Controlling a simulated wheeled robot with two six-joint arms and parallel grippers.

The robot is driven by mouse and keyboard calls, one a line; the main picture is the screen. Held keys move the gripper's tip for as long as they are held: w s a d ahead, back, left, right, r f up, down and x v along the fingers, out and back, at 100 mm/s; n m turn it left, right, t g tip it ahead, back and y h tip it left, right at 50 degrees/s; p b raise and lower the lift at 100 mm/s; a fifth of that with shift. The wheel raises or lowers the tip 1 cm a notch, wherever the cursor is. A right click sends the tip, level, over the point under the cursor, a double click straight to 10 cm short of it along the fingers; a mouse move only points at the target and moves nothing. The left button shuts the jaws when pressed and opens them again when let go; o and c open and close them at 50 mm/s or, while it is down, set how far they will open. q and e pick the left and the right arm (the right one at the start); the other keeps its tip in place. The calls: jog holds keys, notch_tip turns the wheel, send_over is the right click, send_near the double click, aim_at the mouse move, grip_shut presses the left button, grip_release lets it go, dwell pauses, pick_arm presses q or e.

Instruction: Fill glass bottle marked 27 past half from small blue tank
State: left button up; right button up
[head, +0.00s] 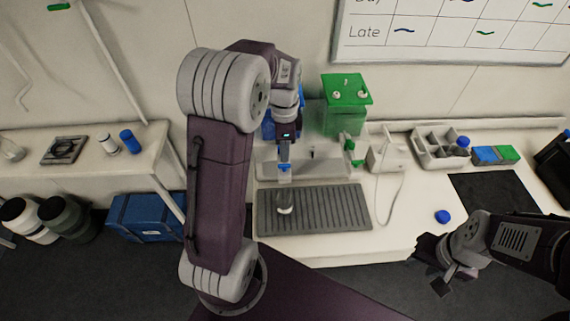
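The small blue tank (268,127) stands at the back of the bench, mostly hidden behind my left arm. Its blue tap (285,168) shows just below my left gripper (285,155). The gripper is at the tap, but its fingers are too small and dark to tell whether they are open or shut. A small clear glass bottle (285,208) stands on the dark ribbed tray (330,208), below the blue tap. Its number and liquid level cannot be read. My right gripper (436,275) is off the bench's front edge at lower right, apart from everything; its finger opening is unclear.
A green tank (345,108) with a green tap (350,152) stands right of the blue one. A blue cap (442,216) lies on the bench near a dark mat (495,195). A divided tray (425,155) and blue-green boxes (496,155) are behind. A side bench (60,175) is left.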

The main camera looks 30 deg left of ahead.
aim_at(284, 165)
pick_arm(q)
jog(key=shift+f+b, duration=2.55)
jog(key=shift+f, duration=1.3)
jog(key=shift+r, duration=0.1)
jog(key=shift+r, duration=0.1)
jog(key=shift+r+p, duration=1.1)
jog(key=shift+p, duration=0.15)
grip_shut()
